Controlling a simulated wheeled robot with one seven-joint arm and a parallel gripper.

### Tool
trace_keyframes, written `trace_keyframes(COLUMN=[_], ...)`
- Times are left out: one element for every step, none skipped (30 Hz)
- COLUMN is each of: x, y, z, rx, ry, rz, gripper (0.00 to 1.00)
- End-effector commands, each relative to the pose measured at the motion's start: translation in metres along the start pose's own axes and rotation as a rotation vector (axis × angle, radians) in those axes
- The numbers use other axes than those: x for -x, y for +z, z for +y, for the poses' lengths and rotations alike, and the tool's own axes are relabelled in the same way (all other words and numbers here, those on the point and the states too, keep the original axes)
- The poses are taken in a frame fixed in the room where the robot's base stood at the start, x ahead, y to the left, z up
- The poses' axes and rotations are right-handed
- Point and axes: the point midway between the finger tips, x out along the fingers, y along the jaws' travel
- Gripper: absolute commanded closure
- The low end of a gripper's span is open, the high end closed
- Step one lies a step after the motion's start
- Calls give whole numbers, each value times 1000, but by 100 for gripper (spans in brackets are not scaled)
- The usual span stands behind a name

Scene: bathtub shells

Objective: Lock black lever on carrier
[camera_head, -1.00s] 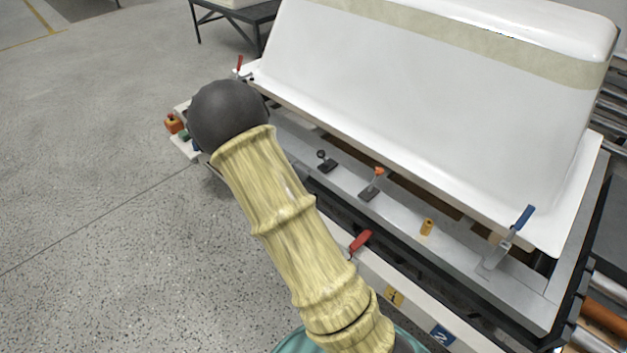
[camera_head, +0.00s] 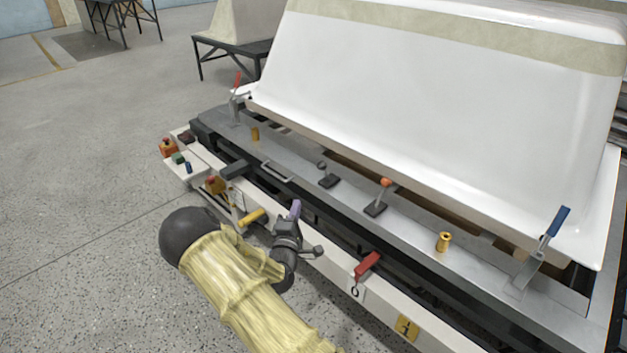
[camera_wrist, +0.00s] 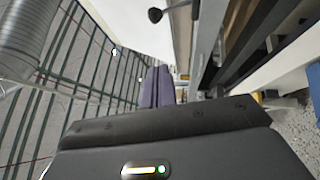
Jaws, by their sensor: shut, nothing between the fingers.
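The carrier (camera_head: 405,222) is a long grey frame under the white tub shell (camera_head: 430,110). A small black lever with a round black knob (camera_head: 328,180) sits on its top near the middle. In the wrist view a black ball knob (camera_wrist: 155,14), which looks like this lever's, shows at the top. My gripper (camera_head: 295,209), with purple fingers, is in front of the carrier's front side, left of and nearer than the black lever, apart from it. Its fingers also show in the wrist view (camera_wrist: 156,88), shut and empty.
An orange-knobbed lever (camera_head: 377,198) stands right of the black one. A blue-handled clamp (camera_head: 545,245) and a red-handled clamp (camera_head: 237,90) are at the ends. A brass pin (camera_head: 443,241) and red handle (camera_head: 367,265) are nearby. Open floor (camera_head: 90,220) lies left.

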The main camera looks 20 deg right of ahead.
Motion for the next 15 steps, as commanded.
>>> trace_keyframes(x=[0, 0, -2, -3, -4, -8, -10, -14, -18, -23, -28, -34, -39, -45, -52], y=[0, 0, 0, 0, 0, 1, 1, 1, 1, 1, 1, 1, 1, 1, 1], z=[0, 0, 0, 0, -1, -1, -1, -1, -1, -1, -1, -2, -2, -2, -2], rx=[-1, -1, -1, -2, -2, -2, -3, -3, -4, -4, -3, -4, -4, -5, -5], ry=[-1, -1, -1, -1, -1, -1, -1, -1, 0, 0, 0, 1, 0, 0, 1], rz=[0, 0, -1, -1, -2, -3, -3, -3, -2, -3, -4, -4, -3, -3, -4], gripper=[100, 100, 100, 100, 100, 100, 100, 100, 100, 100, 100, 100, 100, 100, 100])
